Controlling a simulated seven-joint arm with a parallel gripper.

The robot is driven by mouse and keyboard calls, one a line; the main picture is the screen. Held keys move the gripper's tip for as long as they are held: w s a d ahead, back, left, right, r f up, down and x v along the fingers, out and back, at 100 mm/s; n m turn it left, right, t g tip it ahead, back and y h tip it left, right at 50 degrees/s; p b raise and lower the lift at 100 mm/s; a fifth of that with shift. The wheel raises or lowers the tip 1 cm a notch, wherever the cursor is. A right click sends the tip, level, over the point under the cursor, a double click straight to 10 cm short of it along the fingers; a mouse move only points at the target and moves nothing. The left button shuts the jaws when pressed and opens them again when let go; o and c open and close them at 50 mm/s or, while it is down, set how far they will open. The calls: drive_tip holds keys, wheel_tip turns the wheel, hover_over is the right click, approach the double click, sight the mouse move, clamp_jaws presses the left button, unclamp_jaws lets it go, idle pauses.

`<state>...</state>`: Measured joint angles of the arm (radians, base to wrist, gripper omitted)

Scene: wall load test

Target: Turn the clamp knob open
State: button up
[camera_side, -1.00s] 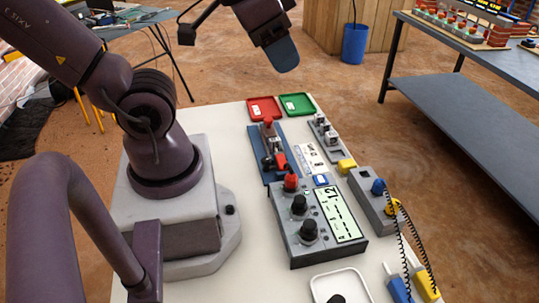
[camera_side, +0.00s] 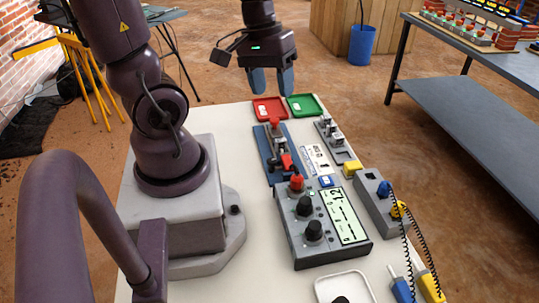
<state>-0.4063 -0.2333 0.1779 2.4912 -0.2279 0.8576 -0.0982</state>
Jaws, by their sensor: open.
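A small clamp-like fixture with red parts (camera_side: 287,162) and grey metal sits on a blue base plate (camera_side: 268,154) on the white table. Its red upper piece (camera_side: 274,122) shows near the far end; I cannot tell for certain which part is the clamp knob. My gripper (camera_side: 272,82) hangs above the far end of the table, beyond the fixture in the picture. Its two blue fingers point down, apart and empty, touching nothing.
A red tray (camera_side: 258,105) and a green tray (camera_side: 290,111) lie at the far edge. A grey meter box (camera_side: 300,252) with knobs and a display stands nearer. A grey box (camera_side: 371,206) with coiled cables is at right, and a white tray (camera_side: 322,290) in front.

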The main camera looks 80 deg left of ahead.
sight(271, 160)
drive_tip(key=s+a+f+n+t+h, duration=0.1)
drive_tip(key=a+f+n, duration=0.35)
drive_tip(key=n, duration=0.45)
drive_tip(key=s+a+f+n+t, duration=0.1)
drive_tip(key=s+a+f+n, duration=0.15)
drive_tip(key=f+n, duration=0.5)
drive_tip(key=shift+n, duration=0.65)
drive_tip(key=x, duration=1)
drive_tip(key=shift+w+f, duration=0.2)
drive_tip(key=shift+w, duration=0.25)
drive_tip(key=shift+c, duration=0.3)
drive_tip(key=c, duration=0.9)
